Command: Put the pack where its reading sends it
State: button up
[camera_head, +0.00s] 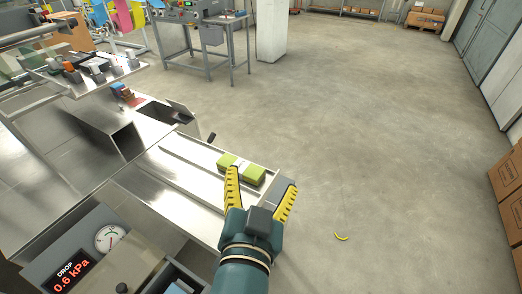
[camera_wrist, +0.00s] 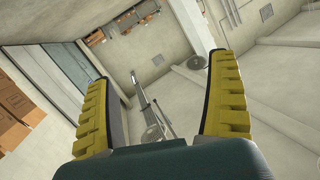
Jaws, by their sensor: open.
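The green pack (camera_head: 241,168) with a pale band across its middle lies on the metal outfeed tray (camera_head: 185,165). My gripper (camera_head: 262,190) is open and empty, with yellow ridged fingers, and appears just in front of the pack in the head view. I cannot tell the exact gap between them. In the wrist view the open fingers of my gripper (camera_wrist: 162,100) point toward the far room, with no pack between them. A display (camera_head: 70,276) at the lower left reads "DROP 0.6 kPa", beside a round dial gauge (camera_head: 109,238).
A metal chute (camera_head: 125,140) and machine bed stand left of the tray. A dark open bin (camera_head: 175,283) sits at the bottom. Cardboard boxes (camera_head: 507,175) stand at the right. A workbench (camera_head: 205,50) stands behind.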

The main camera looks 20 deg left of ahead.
jog(key=s+d+r+t+h, duration=0.1)
jog(key=d+r+t, duration=0.1)
jog(key=d+r, duration=0.4)
jog(key=shift+s+d+r+t, duration=0.15)
jog(key=shift+d+r+t, duration=0.2)
jog(key=shift+d, duration=0.8)
jog(key=s+d+r+t, duration=0.1)
jog(key=d+r, duration=0.1)
jog(key=s+d+r+t+h, duration=0.1)
jog(key=s+d+r, duration=0.1)
jog(key=d+r, duration=0.1)
jog(key=s+d+r+n+t+h, duration=0.1)
jog(key=s+d+r, duration=0.1)
jog(key=d, duration=0.1)
jog(key=shift+s+r, duration=0.1)
jog(key=shift+r, duration=0.15)
jog(key=shift+c, duration=1)
jog(key=shift+a, duration=0.1)
jog(key=shift+f, duration=0.1)
